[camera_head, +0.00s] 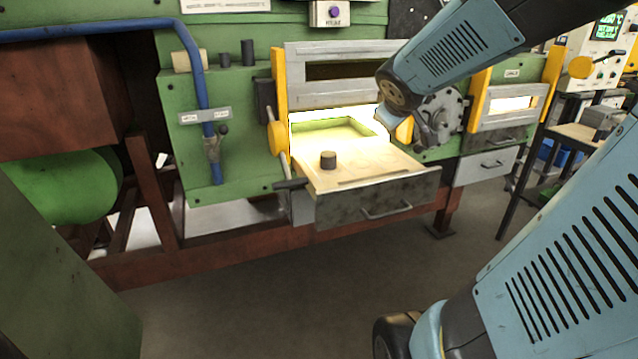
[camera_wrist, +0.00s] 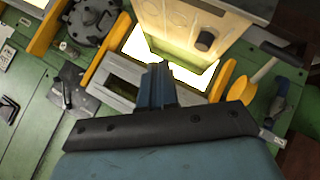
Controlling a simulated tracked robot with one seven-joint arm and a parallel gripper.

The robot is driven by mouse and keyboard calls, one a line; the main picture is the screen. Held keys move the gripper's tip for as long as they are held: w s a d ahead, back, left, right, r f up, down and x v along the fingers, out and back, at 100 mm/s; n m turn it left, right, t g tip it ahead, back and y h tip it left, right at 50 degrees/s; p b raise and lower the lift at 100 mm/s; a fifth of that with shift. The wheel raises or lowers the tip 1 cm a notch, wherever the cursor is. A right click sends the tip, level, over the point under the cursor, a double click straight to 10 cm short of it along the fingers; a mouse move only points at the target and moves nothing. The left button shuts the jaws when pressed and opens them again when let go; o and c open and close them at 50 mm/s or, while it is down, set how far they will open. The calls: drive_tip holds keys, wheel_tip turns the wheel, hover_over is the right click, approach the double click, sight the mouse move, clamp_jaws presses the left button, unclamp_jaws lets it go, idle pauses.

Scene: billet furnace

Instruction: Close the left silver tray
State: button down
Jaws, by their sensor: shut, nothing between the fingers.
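The left silver tray (camera_head: 376,203) is pulled out of the glowing furnace opening, with its grey metal front and bar handle facing me. Its pale top carries a small dark cylinder (camera_head: 328,160) near the left side. In the wrist view the pale tray (camera_wrist: 180,28) is at the top, with the cylinder (camera_wrist: 205,40) on it. My gripper (camera_wrist: 158,72) is shut and empty; in the wrist picture its fingertips lie just below the tray's lit end. I cannot tell whether they touch anything.
A second tray (camera_head: 487,165) at the right is pushed in. Yellow side guards (camera_head: 278,95) and a yellow paddle-shaped part (camera_head: 278,138) flank the left opening. A round dark flange (camera_head: 440,115) sits between the openings. The floor (camera_head: 300,300) before the tray is clear.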

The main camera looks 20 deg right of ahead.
drive_tip(key=w+d+f+n+t+y, duration=0.1)
drive_tip(key=w+d+f+n, duration=0.3)
drive_tip(key=w+n, duration=0.15)
drive_tip(key=n+g+y, duration=0.5)
drive_tip(key=n+y, duration=0.3)
drive_tip(key=y, duration=0.1)
approach(367, 217)
drive_tip(key=w+a+f, duration=0.4)
drive_tip(key=shift+w, duration=0.1)
drive_tip(key=shift+w+a, duration=0.1)
drive_tip(key=shift+w, duration=0.75)
